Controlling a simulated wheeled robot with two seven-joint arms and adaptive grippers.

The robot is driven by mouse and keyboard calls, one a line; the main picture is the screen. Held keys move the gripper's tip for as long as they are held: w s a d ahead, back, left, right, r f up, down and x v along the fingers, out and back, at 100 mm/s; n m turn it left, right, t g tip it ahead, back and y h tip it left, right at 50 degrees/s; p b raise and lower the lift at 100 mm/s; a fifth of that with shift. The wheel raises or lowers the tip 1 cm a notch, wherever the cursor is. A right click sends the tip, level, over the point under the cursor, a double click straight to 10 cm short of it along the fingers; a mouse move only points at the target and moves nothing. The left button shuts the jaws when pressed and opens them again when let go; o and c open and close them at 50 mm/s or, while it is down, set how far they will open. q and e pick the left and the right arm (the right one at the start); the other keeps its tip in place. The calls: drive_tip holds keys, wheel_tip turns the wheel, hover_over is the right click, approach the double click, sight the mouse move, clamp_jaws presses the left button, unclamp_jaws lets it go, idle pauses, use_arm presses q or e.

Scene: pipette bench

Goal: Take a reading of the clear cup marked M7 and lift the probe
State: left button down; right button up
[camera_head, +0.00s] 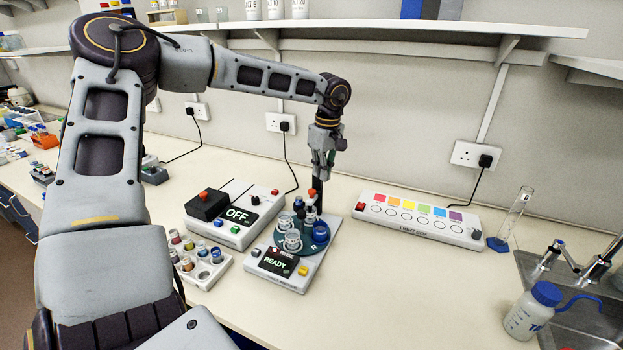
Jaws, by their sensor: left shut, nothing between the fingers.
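The meter (285,278) stands mid-bench with a dark round turntable and a display reading READY. Several small clear cups (292,240) stand on the turntable. I cannot read any label on them, so I cannot tell which is M7. A dark upright post (318,200) rises at the turntable's back. A red-topped part (311,193), perhaps the probe's, stands in front of the post. My left gripper (321,172) is shut and empty, pointing down just above the red top. I cannot tell whether it touches. My right gripper is not in view.
A white box reading OFF (238,218) stands left of the meter, and a rack of vials (201,265) in front of it. A light box (418,217), a glass cylinder (514,215) and a blue-capped bottle (533,310) are to the right.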

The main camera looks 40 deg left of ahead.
use_arm(q)
drive_tip(key=shift+d+r, duration=0.15)
drive_tip(key=shift+r, duration=1.4)
drive_tip(key=shift+r+p, duration=0.35)
